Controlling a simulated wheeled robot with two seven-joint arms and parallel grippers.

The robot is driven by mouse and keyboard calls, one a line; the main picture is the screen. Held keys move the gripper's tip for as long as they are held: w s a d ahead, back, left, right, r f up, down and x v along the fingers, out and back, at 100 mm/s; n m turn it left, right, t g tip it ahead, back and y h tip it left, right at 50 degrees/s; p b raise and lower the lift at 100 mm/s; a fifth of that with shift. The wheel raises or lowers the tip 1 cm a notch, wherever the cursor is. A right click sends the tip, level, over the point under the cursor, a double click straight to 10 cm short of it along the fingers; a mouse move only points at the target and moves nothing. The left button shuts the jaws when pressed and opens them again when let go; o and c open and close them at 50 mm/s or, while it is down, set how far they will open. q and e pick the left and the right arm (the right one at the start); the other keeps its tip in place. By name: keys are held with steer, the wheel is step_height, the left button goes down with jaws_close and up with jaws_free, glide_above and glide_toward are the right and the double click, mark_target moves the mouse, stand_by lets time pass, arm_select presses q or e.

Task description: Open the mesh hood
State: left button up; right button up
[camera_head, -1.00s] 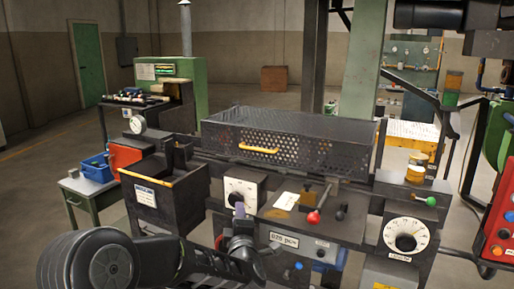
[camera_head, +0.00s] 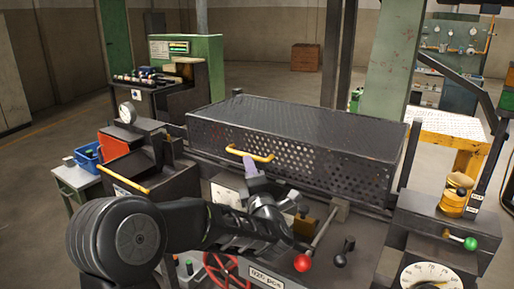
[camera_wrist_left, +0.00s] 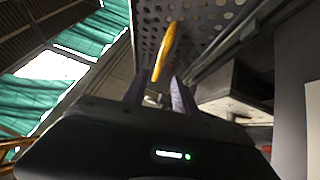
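The mesh hood (camera_head: 320,150) is a black perforated box cover, lying down over the machine in the head view. Its yellow handle (camera_head: 249,153) is on the front face, left of the middle. My left gripper (camera_head: 252,172) is just below the handle in the head view, fingers pointing up. In the left wrist view the two fingers (camera_wrist_left: 158,95) stand apart with nothing between them. The yellow handle (camera_wrist_left: 164,52) appears just beyond their tips, before the perforated face (camera_wrist_left: 195,20). My right gripper is not in view.
A red-knobbed lever (camera_head: 303,262) and a black knob (camera_head: 342,260) stand in front of the hood. A dark bin with a yellow handle (camera_head: 131,187) is at left. Yellow rolls (camera_head: 455,195) and a green-knobbed lever (camera_head: 470,243) are at right.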

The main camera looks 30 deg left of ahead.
mark_target(244, 154)
arm_select(q)
steer(key=shift+s+r, duration=0.1)
steer(key=shift+s, duration=0.05)
steer(key=p+x, duration=0.2)
steer(key=x, duration=0.6)
steer(key=shift+p, duration=0.4)
steer(key=shift+d, duration=0.1)
jaws_close()
stand_by(1.1)
